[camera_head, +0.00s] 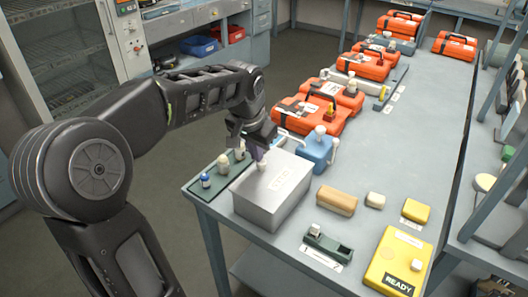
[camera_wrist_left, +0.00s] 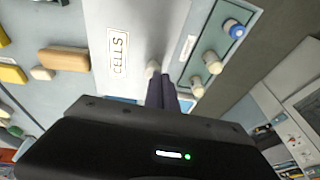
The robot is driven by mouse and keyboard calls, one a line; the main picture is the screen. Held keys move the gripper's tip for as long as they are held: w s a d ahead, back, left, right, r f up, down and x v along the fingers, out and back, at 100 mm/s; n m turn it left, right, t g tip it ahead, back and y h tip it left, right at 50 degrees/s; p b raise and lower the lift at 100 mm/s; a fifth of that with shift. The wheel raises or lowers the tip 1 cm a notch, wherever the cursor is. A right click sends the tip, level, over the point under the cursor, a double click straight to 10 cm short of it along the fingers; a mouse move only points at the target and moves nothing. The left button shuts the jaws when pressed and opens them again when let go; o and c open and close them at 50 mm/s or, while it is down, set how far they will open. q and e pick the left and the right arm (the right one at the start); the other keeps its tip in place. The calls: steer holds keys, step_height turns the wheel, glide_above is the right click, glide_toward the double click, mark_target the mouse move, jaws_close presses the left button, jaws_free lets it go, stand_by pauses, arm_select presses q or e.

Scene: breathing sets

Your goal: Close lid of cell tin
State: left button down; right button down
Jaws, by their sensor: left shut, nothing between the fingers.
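The cell tin (camera_head: 262,205) is a grey metal box near the left front of the bench. Its lid (camera_head: 282,180) lies flat across the top, and no gap shows. In the left wrist view the lid carries a "CELLS" label (camera_wrist_left: 118,52). A small pale knob (camera_head: 262,166) stands at the lid's edge and also shows in the wrist view (camera_wrist_left: 152,68). My left gripper (camera_head: 257,154) is shut and empty, with its fingertips (camera_wrist_left: 164,82) right beside the knob. I cannot tell whether they touch it. My right gripper is not in view.
A green tray (camera_head: 212,178) with several small capped items sits left of the tin. A blue container (camera_head: 318,150) stands behind it. A tan block (camera_head: 337,201), a green holder (camera_head: 328,245) and a yellow "READY" case (camera_head: 398,260) lie to the right. Orange cases (camera_head: 310,115) line the back.

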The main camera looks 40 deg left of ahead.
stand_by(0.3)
arm_select(q)
steer(key=shift+r+p, duration=0.5)
steer(key=shift+p, duration=0.1)
step_height(320, 180, up, 4)
steer(key=p, duration=0.3)
steer(key=shift+w+r+p, duration=0.1)
steer(key=shift+r+p, duration=0.05)
steer(key=shift+p, duration=0.15)
steer(key=s+a+r+b, duration=0.1)
steer(key=s+r, duration=0.2)
steer(key=r, duration=0.5)
steer(key=shift+a+b, duration=0.25)
steer(key=shift+b, duration=0.15)
steer(key=shift+r, duration=0.15)
